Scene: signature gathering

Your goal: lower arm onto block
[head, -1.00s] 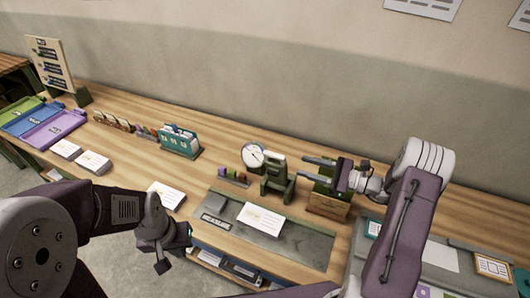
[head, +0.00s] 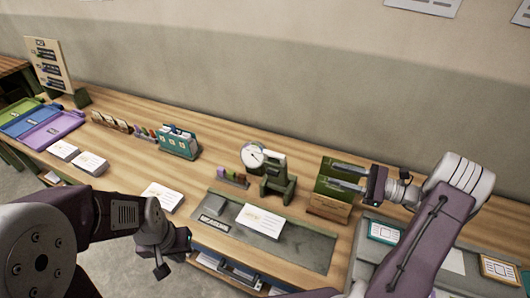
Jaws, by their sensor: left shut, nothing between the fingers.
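A white paper block (head: 261,220) lies flat on the grey mat (head: 310,248) in the middle of the table. A green stand (head: 276,184) with a round white dial (head: 252,157) is upright behind it. I cannot tell which part of the stand is its arm. My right gripper (head: 331,176) reaches in from the right, its two fingers apart and empty, pointing left. It is in front of or over a green and wood box (head: 330,205), to the right of the stand. My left gripper (head: 161,271) hangs at the table's front edge, shut and empty, left of the mat.
Paper stacks (head: 162,196) lie along the front left. Coloured trays (head: 50,128) are at the far left. A teal card holder (head: 178,143) and small coloured blocks (head: 233,177) stand left of the stand. A grey board with framed cards (head: 386,233) is at the right.

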